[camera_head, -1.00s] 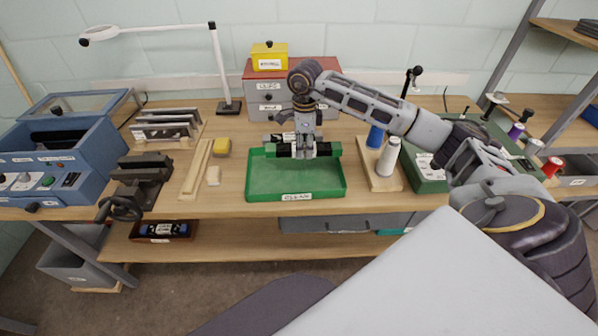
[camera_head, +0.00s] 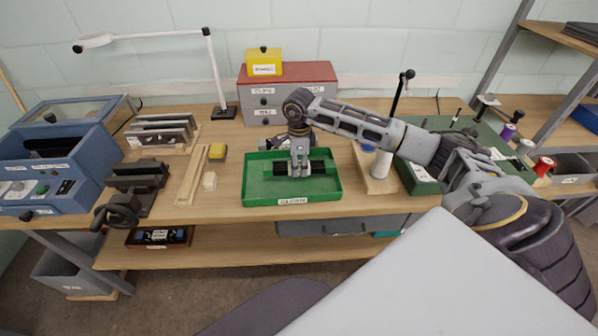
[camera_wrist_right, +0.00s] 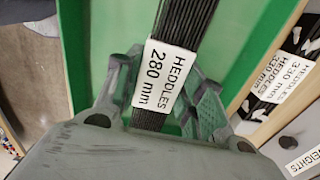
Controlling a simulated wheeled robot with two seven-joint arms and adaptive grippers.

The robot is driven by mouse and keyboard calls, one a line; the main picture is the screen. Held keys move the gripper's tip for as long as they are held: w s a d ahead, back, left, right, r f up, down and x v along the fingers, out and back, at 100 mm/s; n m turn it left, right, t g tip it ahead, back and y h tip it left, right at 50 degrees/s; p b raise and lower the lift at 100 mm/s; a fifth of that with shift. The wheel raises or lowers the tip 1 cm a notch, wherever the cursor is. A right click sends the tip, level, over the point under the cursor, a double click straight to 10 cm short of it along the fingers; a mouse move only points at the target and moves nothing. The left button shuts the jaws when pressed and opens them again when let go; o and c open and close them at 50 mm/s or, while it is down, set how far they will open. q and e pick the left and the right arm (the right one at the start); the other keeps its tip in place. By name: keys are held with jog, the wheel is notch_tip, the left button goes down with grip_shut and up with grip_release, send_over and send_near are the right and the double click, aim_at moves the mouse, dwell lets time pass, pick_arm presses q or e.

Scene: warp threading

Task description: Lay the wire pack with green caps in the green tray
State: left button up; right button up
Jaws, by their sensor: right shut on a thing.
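The wire pack (camera_head: 318,167) is a dark bundle inside the green tray (camera_head: 322,186); its green caps do not stand out against the tray. In the right wrist view the pack (camera_wrist_right: 186,22) is black wires with a white label reading HEDDLES 280 mm, over the green tray floor (camera_wrist_right: 108,25). My right gripper (camera_head: 299,171) points down in the tray, shut around the pack's middle; its fingers (camera_wrist_right: 165,90) lie on both sides of the label. Whether the pack touches the floor is hard to tell. My left gripper is not in view.
Another pack, labelled HEDDLES 330 mm (camera_wrist_right: 285,75), lies beside the tray in the wrist view. A wooden board with a white spool (camera_head: 381,164) stands right of the tray.

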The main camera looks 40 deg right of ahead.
aim_at(299, 165)
jog(key=shift+f, duration=1.6)
jog(key=shift+f, duration=0.15)
jog(key=o, duration=1.3)
jog(key=shift+r+b, duration=0.5)
jog(key=shift+r, duration=5.65)
